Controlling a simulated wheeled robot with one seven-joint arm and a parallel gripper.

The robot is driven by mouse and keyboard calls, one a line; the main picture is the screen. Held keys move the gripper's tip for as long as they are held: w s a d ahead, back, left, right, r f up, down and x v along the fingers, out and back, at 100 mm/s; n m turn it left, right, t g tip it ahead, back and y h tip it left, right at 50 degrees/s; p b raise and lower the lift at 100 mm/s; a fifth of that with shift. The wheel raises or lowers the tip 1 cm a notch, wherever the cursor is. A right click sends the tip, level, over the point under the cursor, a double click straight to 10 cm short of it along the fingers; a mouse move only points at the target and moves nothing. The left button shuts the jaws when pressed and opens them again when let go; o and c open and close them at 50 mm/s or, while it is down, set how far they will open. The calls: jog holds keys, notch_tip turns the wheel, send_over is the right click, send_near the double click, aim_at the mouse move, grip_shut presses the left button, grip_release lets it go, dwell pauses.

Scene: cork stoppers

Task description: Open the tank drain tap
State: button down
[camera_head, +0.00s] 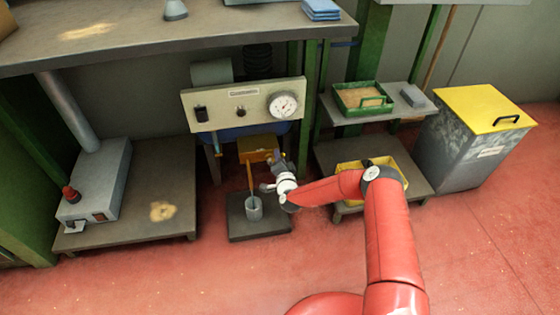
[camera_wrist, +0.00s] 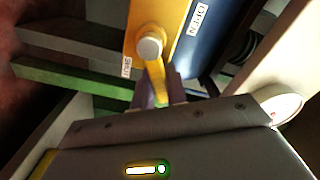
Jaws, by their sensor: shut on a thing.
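The drain tap's yellow plate (camera_head: 256,149) hangs below the gauge panel in the head view. In the wrist view the plate (camera_wrist: 170,20) bears a SHUT label (camera_wrist: 127,67) and an OPEN label (camera_wrist: 203,17). A round grey pivot (camera_wrist: 150,47) carries the yellow tap lever (camera_wrist: 157,82). My gripper (camera_wrist: 160,94) is shut on the lever, which lies between its fingers; their tips are partly dark. In the head view my gripper (camera_head: 277,168) is at the tap's right side, and the lever there is too small to make out.
A grey cup (camera_head: 254,208) stands on a dark base (camera_head: 275,224) below the tap, with a thin stick or pipe above it. The gauge panel (camera_head: 225,95) is close above my gripper. A yellow crate (camera_head: 350,168) and a yellow-lidded bin (camera_head: 470,150) stand to the right.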

jog(key=shift+s+a+r+n+b, duration=0.15)
jog(key=shift+n+b, duration=0.25)
jog(key=shift+n, duration=0.6)
jog(key=shift+r, duration=0.1)
jog(key=c, duration=1.4)
grip_release()
jog(key=v, duration=0.7)
jog(key=shift+s, duration=0.35)
